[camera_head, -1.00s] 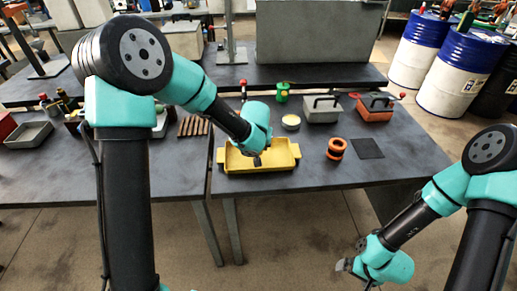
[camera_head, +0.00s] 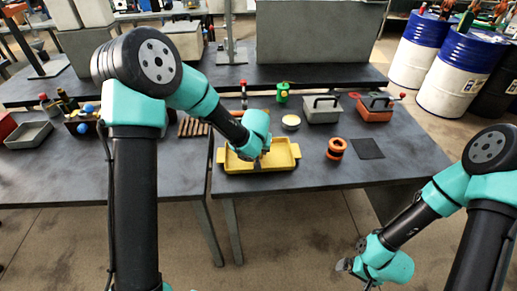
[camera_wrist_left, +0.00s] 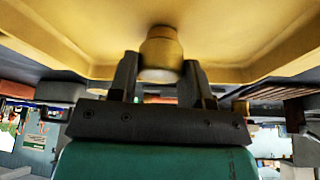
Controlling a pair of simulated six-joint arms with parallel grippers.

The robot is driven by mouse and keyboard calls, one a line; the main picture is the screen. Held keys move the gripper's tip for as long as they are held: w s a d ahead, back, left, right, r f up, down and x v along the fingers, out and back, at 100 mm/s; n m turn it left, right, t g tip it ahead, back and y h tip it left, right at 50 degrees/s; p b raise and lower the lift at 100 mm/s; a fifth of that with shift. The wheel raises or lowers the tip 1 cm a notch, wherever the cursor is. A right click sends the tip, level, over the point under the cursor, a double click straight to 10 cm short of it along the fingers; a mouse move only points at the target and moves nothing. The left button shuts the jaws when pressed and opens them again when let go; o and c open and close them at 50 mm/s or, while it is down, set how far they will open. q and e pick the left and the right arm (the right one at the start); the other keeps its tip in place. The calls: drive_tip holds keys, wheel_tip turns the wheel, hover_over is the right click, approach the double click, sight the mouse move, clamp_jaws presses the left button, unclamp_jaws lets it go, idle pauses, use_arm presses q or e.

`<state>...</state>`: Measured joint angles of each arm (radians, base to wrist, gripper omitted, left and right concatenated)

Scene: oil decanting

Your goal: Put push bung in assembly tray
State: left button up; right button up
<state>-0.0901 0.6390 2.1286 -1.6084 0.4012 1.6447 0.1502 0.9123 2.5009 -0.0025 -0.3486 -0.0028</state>
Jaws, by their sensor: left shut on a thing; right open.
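The yellow assembly tray (camera_head: 230,169) lies on the dark table; its inside also fills the top of the left wrist view (camera_wrist_left: 265,30). My left gripper (camera_head: 258,161) is low over the tray's middle. In the left wrist view my left gripper (camera_wrist_left: 160,75) is shut on the push bung (camera_wrist_left: 160,50), a short yellow-brown cylinder. The bung is right by the tray's floor; I cannot tell whether it touches. In the head view the bung is hidden. My right gripper (camera_head: 345,266) is open and empty, in front of the table.
Right of the tray are an orange ring-shaped part (camera_head: 337,148) and a black mat (camera_head: 367,148). Behind are a green canister (camera_head: 282,92), a round tin (camera_head: 291,122), a grey box (camera_head: 321,110) and a red box (camera_head: 375,108). Brown bars (camera_head: 192,127) lie left.

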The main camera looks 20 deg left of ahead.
idle(0.3)
use_arm(q)
drive_tip(key=o, duration=0.9)
drive_tip(key=shift+f, duration=0.1)
drive_tip(key=v, duration=1.2)
